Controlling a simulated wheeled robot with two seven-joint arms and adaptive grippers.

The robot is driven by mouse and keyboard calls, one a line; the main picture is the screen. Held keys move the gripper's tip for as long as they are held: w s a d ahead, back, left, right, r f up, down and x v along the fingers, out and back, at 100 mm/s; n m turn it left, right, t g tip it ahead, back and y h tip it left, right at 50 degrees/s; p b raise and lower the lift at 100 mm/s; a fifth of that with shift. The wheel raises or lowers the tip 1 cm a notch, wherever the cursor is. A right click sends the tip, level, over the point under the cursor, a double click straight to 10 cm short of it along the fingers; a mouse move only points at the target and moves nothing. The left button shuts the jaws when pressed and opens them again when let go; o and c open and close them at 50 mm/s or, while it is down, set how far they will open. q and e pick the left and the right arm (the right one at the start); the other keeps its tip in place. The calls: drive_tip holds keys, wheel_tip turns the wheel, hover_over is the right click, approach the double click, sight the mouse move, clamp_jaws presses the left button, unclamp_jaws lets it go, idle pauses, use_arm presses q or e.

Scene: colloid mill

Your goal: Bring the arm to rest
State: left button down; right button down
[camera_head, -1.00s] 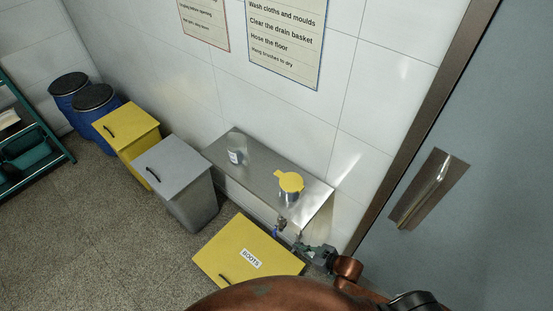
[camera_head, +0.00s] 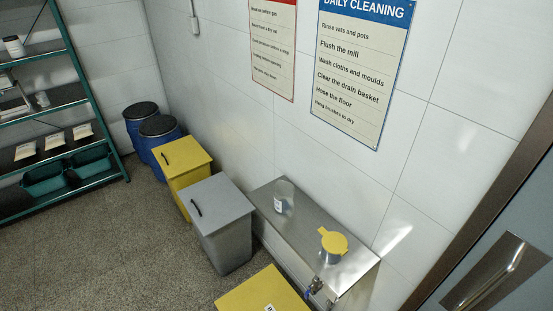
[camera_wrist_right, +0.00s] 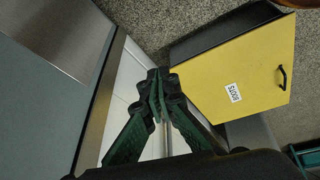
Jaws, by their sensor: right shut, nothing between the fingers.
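My right gripper (camera_wrist_right: 156,92) shows in the right wrist view, its dark green fingers closed together with nothing between them. It is in the air, apart from the yellow box labelled BOOTS (camera_wrist_right: 232,80), which lies to its right in that view. The box's top also shows at the bottom edge of the head view (camera_head: 262,293). Neither of my grippers is in the head view now, and my left gripper is in no view.
A steel bench (camera_head: 300,235) against the wall carries a clear jar (camera_head: 284,198) and a yellow-topped vessel (camera_head: 333,245). A grey bin (camera_head: 222,225), a yellow bin (camera_head: 182,170), blue drums (camera_head: 140,125) and a green rack (camera_head: 85,75) stand left. A door (camera_head: 510,265) is right. Floor at lower left is clear.

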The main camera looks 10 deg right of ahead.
drive_tip(key=s+a+f+g, duration=0.1)
drive_tip(key=s+f, duration=0.3)
drive_tip(key=s, duration=0.5)
drive_tip(key=s+a+f+m+g+b, duration=0.1)
drive_tip(key=s+a+f+g, duration=0.1)
drive_tip(key=s, duration=0.7)
wheel_tip(320, 180, down, 2)
drive_tip(key=shift+s+a+f+g, duration=0.15)
drive_tip(key=shift+a+f+g, duration=0.15)
drive_tip(key=shift+a, duration=0.6)
